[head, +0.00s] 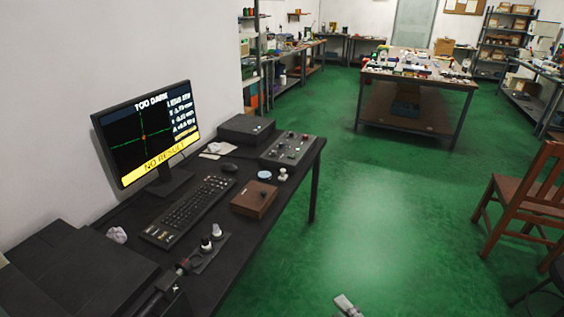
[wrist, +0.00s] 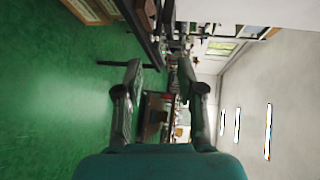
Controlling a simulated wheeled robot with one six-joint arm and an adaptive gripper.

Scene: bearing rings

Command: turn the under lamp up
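The monitor (head: 145,132) on the dark desk reads "TOO DARK" at the top and "NO RESULT" on a yellow band. A small dark panel with two pale-topped knobs (head: 211,246) lies in front of the keyboard; I cannot read which knob is the under lamp's. A grey control box (head: 291,149) with several small knobs or buttons stands further along the desk. My gripper (wrist: 160,68) is open and empty in the wrist view, its two fingers wide apart. In the head view only a pale piece at the bottom edge shows, likely part of my arm.
On the desk (head: 312,160) are a keyboard (head: 188,210), a mouse (head: 229,167), a brown wooden box (head: 254,199), a blue-topped disc (head: 264,175) and a black box (head: 246,129). Green floor right of the desk is clear up to a wooden chair (head: 527,195) and a workbench (head: 418,78).

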